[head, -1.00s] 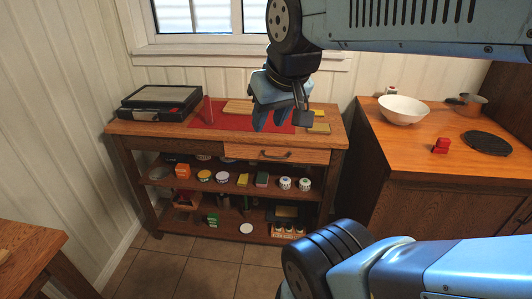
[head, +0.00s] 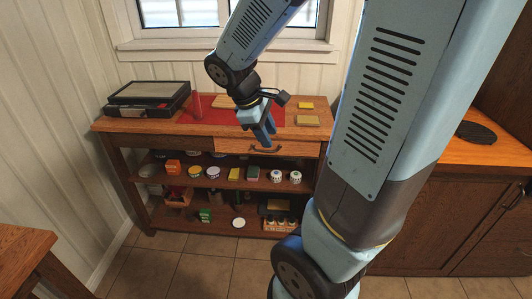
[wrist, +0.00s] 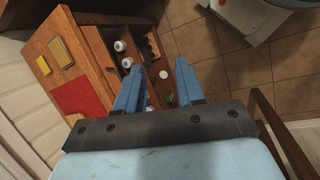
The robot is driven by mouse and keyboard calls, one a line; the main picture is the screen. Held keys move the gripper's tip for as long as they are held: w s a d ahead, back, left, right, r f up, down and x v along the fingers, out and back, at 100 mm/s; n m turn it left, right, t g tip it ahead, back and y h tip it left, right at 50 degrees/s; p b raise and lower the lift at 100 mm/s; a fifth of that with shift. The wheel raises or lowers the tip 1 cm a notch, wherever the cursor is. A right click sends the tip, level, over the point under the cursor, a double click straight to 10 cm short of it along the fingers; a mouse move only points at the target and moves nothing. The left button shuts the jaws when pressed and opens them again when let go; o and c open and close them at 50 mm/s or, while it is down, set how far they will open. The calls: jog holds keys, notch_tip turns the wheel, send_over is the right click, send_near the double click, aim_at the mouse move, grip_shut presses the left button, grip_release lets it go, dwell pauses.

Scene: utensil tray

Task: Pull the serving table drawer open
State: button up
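The wooden serving table (head: 112,126) stands below the window. The dark bar handle (head: 267,150) is on the drawer front, partly behind my fingers. My gripper (head: 265,138) points down in front of the drawer, close to the handle; contact cannot be told. In the wrist view my gripper (wrist: 159,63) has its two blue fingers spread apart, with nothing held between them. The serving table (wrist: 48,40) shows there turned on its side, left of the fingers.
A red cloth (head: 209,115), yellow blocks and a black case (head: 148,98) lie on the tabletop. Jars and boxes fill the open shelves (head: 150,178) below. A wooden cabinet (head: 440,215) stands at the right. The tiled floor (head: 190,262) in front is clear.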

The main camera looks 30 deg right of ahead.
jog(key=w+d+f+n+t+h, duration=0.1)
jog(key=w+f+n+t+h, duration=0.25)
jog(key=w+f+n, duration=0.45)
jog(key=w+d+f+n+t+h, duration=0.2)
jog(key=w+f+n+t+h, duration=0.15)
jog(key=f+n, duration=0.95)
jog(key=w+d+f+n+t+h, duration=0.1)
jog(key=w+f+n+t+h, duration=0.25)
jog(key=w+f+n, duration=0.65)
jog(key=w+d+r+n, duration=0.1)
jog(key=d, duration=0.2)
jog(key=w+d+r+n, duration=0.1)
jog(key=w+d, duration=0.1)
jog(key=d, duration=0.2)
jog(key=w+d+r+n, duration=0.1)
jog(key=d, duration=0.2)
jog(key=shift+w+d, duration=0.15)
jog(key=shift+d, duration=0.2)
grip_shut()
